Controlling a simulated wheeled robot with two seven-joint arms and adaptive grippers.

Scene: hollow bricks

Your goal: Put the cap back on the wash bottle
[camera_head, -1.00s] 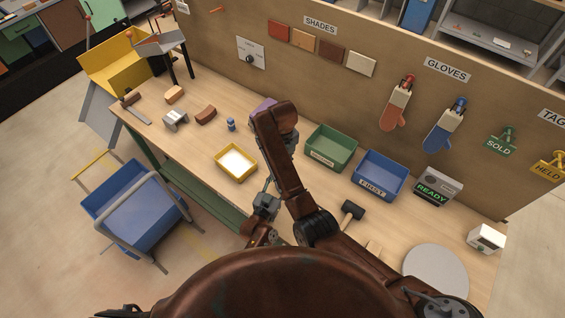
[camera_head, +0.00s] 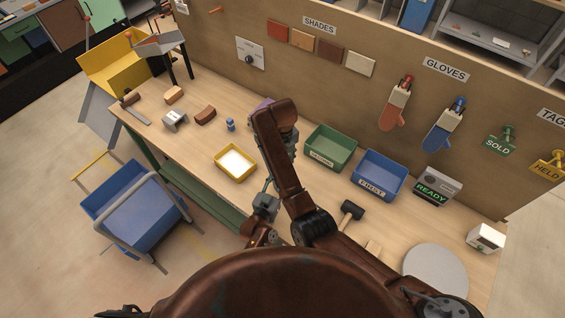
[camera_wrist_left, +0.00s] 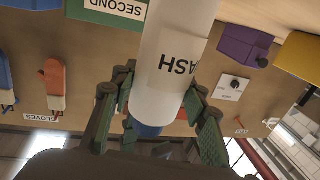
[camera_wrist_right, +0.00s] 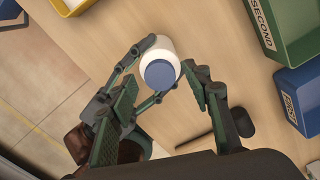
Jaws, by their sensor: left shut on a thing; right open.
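The wash bottle (camera_wrist_left: 175,60) is white with dark lettering and stands roughly upright in the left wrist view, which looks upside down. My left gripper (camera_wrist_left: 162,98) is shut on the bottle. A round blue cap (camera_wrist_right: 160,74) is at the bottle's top end and touches it; I cannot tell how firmly it sits. In the right wrist view my right gripper (camera_wrist_right: 163,84) is open, its fingers on either side of the cap and bottle top. In the head view my right arm hides the bottle.
A yellow tray (camera_head: 222,171) with a white inside is left of my arms. A green bin (camera_head: 348,160) and a blue bin (camera_head: 360,191) stand to the right. A small blue object (camera_head: 230,124), bricks and a black mallet (camera_head: 351,210) lie on the bench.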

